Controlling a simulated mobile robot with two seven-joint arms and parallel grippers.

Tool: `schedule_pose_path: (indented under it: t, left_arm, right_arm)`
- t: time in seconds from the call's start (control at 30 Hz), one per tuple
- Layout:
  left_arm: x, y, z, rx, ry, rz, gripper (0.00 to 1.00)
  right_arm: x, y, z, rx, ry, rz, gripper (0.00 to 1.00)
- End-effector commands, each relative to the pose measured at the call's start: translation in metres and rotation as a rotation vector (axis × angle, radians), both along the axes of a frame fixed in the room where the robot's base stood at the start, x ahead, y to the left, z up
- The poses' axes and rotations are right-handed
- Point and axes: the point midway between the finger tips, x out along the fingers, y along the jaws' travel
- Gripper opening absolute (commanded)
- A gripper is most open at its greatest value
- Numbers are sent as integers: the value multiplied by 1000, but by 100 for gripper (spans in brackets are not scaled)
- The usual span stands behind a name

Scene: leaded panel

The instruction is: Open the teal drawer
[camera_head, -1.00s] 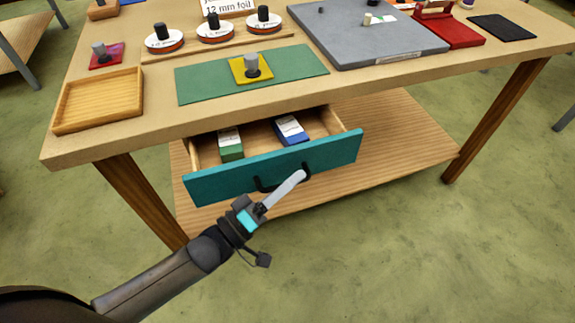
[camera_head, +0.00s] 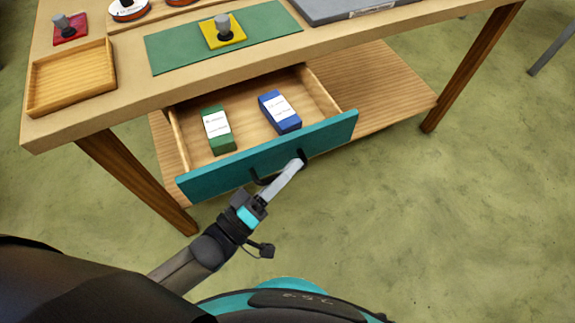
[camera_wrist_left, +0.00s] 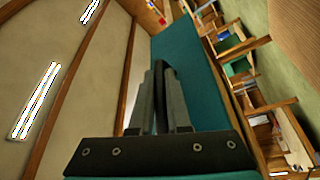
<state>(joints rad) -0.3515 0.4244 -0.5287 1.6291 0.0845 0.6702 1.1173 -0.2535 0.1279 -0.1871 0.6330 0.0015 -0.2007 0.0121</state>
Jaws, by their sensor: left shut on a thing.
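The teal drawer (camera_head: 225,173) under the table is pulled well out, and its open wooden inside shows. It holds a green box (camera_head: 217,131) on the left and a blue box (camera_head: 280,112) on the right, both with white labels. My left gripper (camera_head: 297,164) is shut on the black handle (camera_head: 262,180) at the drawer's front. In the left wrist view the two fingers (camera_wrist_left: 161,92) close around the dark handle bar against the teal front (camera_wrist_left: 205,75). My right gripper is not in view.
On the tabletop are a wooden tray (camera_head: 70,78), a green mat (camera_head: 170,50) with a yellow knobbed piece (camera_head: 223,32), and a red knobbed piece (camera_head: 69,28). A lower shelf (camera_head: 375,85) and table legs (camera_head: 135,180) are beneath. The floor to the right is clear.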

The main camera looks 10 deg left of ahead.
Motion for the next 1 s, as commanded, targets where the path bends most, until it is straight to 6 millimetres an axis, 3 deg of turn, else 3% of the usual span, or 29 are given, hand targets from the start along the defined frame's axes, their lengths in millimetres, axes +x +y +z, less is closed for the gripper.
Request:
schedule_pose_path:
  t: [0.03,0.07,0.1,0.33,0.77,1.0]
  left_arm:
    - [0,1,0,0,0,1,0]
    - [0,1,0,0,0,1,16]
    - [0,1,0,0,0,1,20]
    - [0,0,0,0,1,1,45]
    - [0,1,0,0,1,1,45]
    - [-22,16,-7,4,6,-1,45]
  right_arm:
    - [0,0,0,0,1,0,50]
    - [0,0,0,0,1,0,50]
    - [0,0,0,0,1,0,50]
    - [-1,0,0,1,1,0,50]
    - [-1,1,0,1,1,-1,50]
    - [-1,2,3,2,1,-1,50]
